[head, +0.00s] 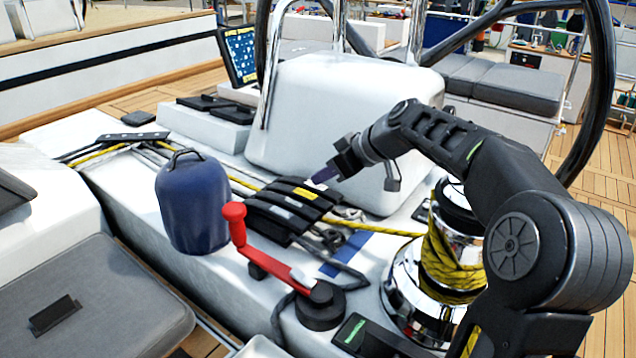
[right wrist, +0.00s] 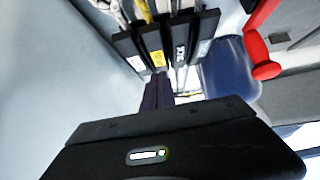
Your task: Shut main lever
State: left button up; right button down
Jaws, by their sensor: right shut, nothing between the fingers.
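A bank of black rope-clutch levers (head: 290,208) sits on the white cockpit console. One lever has a yellow label (head: 305,193); the others have pale labels too small to read, so I cannot tell which is the main lever. The levers appear to lie side by side at about the same height. They also show at the top of the right wrist view, with the yellow-labelled lever (right wrist: 154,50) among them. My right gripper (head: 322,178) is shut and empty at the far end of the bank; I cannot tell whether it touches. My left gripper is out of view.
A blue covered winch (head: 192,205) stands left of the levers. A red-handled winch crank (head: 260,250) lies in front of them. A chrome winch (head: 405,285) wrapped with yellow rope is on the right. The white pedestal (head: 330,110) rises behind the bank.

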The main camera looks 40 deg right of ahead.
jog(key=shift+s+d+f+b, duration=0.15)
jog(key=shift+s+f+b, duration=0.2)
jog(key=shift+f+b, duration=0.3)
jog(key=p+v, duration=0.1)
jog(key=v, duration=0.7)
dwell(0.6)
